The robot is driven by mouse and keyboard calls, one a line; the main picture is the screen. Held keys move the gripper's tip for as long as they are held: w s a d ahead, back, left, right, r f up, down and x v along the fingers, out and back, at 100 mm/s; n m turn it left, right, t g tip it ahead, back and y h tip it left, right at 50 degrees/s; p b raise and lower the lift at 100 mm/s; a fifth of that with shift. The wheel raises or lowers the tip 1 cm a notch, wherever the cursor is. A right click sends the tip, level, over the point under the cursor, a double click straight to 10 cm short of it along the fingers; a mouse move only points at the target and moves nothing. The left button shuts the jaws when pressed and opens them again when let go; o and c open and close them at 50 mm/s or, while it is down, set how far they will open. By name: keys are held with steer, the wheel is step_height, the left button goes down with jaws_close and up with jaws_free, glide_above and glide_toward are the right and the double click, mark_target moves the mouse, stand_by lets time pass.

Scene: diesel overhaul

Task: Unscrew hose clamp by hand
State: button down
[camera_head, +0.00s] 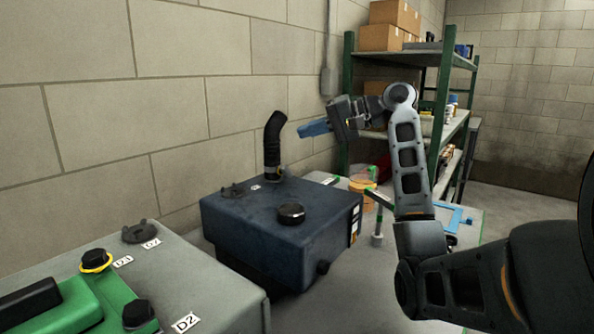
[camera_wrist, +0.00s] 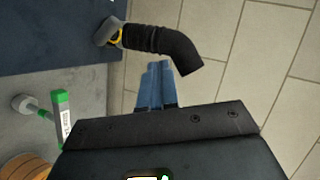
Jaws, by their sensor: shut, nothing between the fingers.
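A black bent hose (camera_head: 272,143) stands upright on the dark blue tank (camera_head: 260,226) and curves over at its top. At its base is a small hose clamp (camera_head: 278,172) with a yellow part; the clamp (camera_wrist: 115,37) also shows in the wrist view, beside the tank. My gripper (camera_head: 303,131) is shut and empty, with blue fingers. It hangs in the air to the right of the hose, above the clamp's height, apart from both. In the wrist view the hose (camera_wrist: 165,42) lies just beyond my fingertips (camera_wrist: 158,66).
A black cap (camera_head: 291,213) sits on the tank. A grey bench with a green machine (camera_head: 60,305) is at the front left. A stone wall (camera_head: 110,100) stands behind the hose. A green-framed shelf (camera_head: 443,110) with boxes stands behind my arm.

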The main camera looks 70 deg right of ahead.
steer(key=s+d+r+n+g+y+b, duration=0.2)
steer(key=s+d+n+g+b, duration=0.1)
steer(key=s+n, duration=0.4)
steer(key=p, duration=0.2)
glide_toward(283, 165)
steer(key=w, duration=0.1)
steer(key=w+d, duration=0.1)
steer(key=w, duration=0.1)
steer(key=w+f, duration=0.1)
steer(key=shift+w+d, duration=0.3)
steer(key=shift+w, duration=0.05)
steer(key=shift+w+a+f, duration=0.1)
steer(key=shift+a+f, duration=0.65)
steer(key=shift+f, duration=0.05)
steer(key=shift+w+a+f, duration=0.1)
steer(key=shift+a+f, duration=0.35)
steer(key=shift+f, duration=0.05)
steer(key=shift+w, duration=0.15)
steer(key=shift+a+r+n, duration=0.1)
steer(key=shift+r+n, duration=0.05)
steer(key=shift+n, duration=0.15)
steer(key=shift+h, duration=0.4)
